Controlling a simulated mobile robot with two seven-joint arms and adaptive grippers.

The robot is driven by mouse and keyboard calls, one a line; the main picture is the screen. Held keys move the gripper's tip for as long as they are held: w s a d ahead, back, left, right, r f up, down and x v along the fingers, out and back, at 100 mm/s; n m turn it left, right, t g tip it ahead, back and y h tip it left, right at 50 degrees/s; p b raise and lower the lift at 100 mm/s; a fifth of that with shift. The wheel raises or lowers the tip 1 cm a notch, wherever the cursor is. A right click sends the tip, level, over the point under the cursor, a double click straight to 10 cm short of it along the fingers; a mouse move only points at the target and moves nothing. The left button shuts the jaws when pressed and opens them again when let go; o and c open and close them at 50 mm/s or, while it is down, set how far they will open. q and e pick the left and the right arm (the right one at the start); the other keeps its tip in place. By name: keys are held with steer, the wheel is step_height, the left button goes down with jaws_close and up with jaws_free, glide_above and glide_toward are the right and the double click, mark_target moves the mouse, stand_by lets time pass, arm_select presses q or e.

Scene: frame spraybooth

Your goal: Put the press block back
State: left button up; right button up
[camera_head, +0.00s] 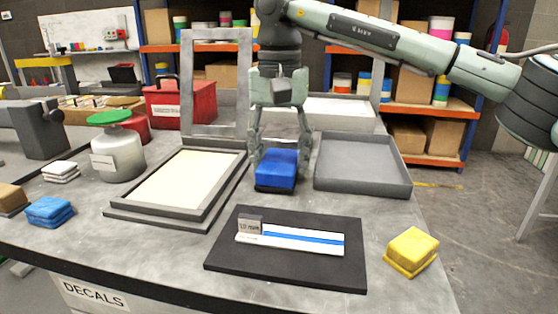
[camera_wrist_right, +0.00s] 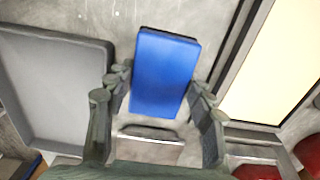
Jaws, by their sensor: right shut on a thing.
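The press block (camera_head: 277,168) is blue with a black lower edge. It sits between the fingers of my right gripper (camera_head: 279,153), which is shut on it, between the framed screen and the grey tray. In the right wrist view the blue block (camera_wrist_right: 165,75) is between the two fingers of the gripper (camera_wrist_right: 160,88). I cannot tell whether its underside touches the table. My left gripper is not in view.
A black mat (camera_head: 225,262) with a white-and-blue strip and small grey block lies in front. The grey tray (camera_head: 362,184) stands right, the framed screen (camera_head: 128,212) left. A yellow block (camera_head: 411,250) is at front right, a blue cloth stack (camera_head: 49,211) at left.

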mark_target(278, 160)
steer(key=shift+f, duration=0.2)
steer(key=o, duration=1.2)
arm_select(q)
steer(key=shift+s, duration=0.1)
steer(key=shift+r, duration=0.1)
arm_select(e)
steer(key=shift+r, duration=0.1)
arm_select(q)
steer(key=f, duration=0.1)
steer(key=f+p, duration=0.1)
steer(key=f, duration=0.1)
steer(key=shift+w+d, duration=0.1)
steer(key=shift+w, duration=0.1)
arm_select(e)
step_height(278, 160, up, 12)
